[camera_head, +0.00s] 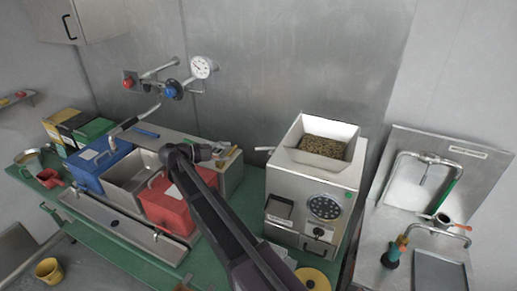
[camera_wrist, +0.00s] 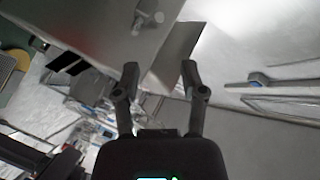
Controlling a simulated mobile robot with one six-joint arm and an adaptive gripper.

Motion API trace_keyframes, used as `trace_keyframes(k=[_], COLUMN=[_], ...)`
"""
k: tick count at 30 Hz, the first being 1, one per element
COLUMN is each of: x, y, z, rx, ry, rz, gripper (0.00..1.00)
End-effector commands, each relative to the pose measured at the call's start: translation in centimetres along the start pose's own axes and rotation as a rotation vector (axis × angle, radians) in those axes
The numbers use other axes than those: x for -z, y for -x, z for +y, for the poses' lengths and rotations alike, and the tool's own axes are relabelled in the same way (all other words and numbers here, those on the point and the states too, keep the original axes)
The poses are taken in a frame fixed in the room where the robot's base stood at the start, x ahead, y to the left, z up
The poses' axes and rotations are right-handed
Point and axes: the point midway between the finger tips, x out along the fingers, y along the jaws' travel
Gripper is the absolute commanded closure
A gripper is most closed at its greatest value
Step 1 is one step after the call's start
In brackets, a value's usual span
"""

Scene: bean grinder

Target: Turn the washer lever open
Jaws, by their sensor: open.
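A steel washer unit (camera_head: 405,180) with a bent tap pipe stands at the right of the head view. In the head view my dark arm reaches up at the middle, well left of the washer. A blue part (camera_wrist: 258,80) on a pale surface shows right of the fingers in the wrist view; I cannot identify it.
The grinder (camera_head: 310,190), with beans in its top, stands between my arm and the washer. Red (camera_head: 168,204) and blue (camera_head: 98,164) bins stand left of my arm.

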Motion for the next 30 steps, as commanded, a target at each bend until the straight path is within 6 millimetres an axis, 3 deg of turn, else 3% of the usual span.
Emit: trace_keyframes(k=[10,17,30], x=[-0.1,-0.1,-0.1], y=[0.4,-0.5,-6.0], z=[0.1,0.1,0.2], rx=[0.003,0.002,0.002], ry=[0.001,0.001,0.001], rz=[-0.004,-0.004,-0.003], gripper=[0.46,0.46,0.46])
